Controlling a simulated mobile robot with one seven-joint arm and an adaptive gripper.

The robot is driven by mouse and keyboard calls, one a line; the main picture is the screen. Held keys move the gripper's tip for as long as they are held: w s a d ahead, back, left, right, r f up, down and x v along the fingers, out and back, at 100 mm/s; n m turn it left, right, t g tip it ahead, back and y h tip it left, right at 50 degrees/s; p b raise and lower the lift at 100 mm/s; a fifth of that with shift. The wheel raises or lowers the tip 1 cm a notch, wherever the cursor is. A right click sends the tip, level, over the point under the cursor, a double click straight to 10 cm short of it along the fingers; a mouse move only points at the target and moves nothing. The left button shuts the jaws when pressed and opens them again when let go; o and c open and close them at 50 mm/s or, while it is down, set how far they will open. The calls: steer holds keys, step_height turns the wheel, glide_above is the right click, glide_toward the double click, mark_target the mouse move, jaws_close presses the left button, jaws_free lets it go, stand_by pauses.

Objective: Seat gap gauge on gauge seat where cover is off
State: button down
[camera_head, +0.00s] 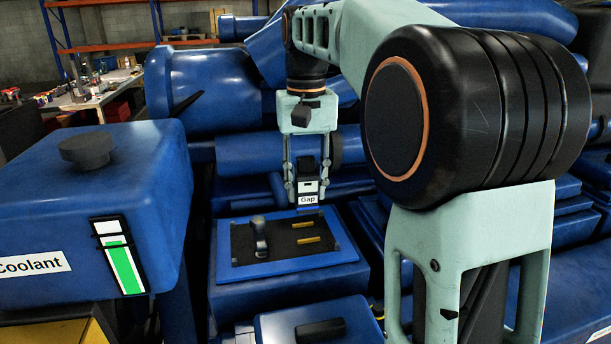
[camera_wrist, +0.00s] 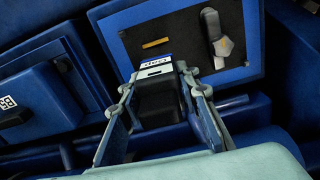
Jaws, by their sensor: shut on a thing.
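The gap gauge, a dark block with a white and blue "Gap" label (camera_head: 307,187), is held between the fingers of my gripper (camera_head: 307,184). It also shows in the wrist view (camera_wrist: 158,98), with the fingers (camera_wrist: 160,112) on both sides. An uncovered blue-rimmed housing (camera_head: 232,272) with a dark inside stands just in front of and below the gauge; the gauge overlaps its far edge in the head view. Inside lie two yellow strips (camera_head: 309,240) and a grey upright lever-like part (camera_head: 261,240). I cannot tell the exact gap between gauge and housing.
A closed blue cover with a black handle (camera_head: 320,329) is at the front. A blue coolant tank (camera_head: 70,215) stands at the left. Blue pipes (camera_head: 262,155) run behind my gripper. In the wrist view, another closed blue box (camera_wrist: 45,105) lies left of the housing.

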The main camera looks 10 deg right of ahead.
mark_target(306, 211)
steer(key=shift+f+b, duration=1.9)
steer(key=shift+f, duration=1.05)
steer(key=shift+s+f, duration=0.1)
steer(key=shift+f, duration=0.25)
steer(key=shift+r, duration=0.35)
steer(key=c, duration=1.4)
jaws_free()
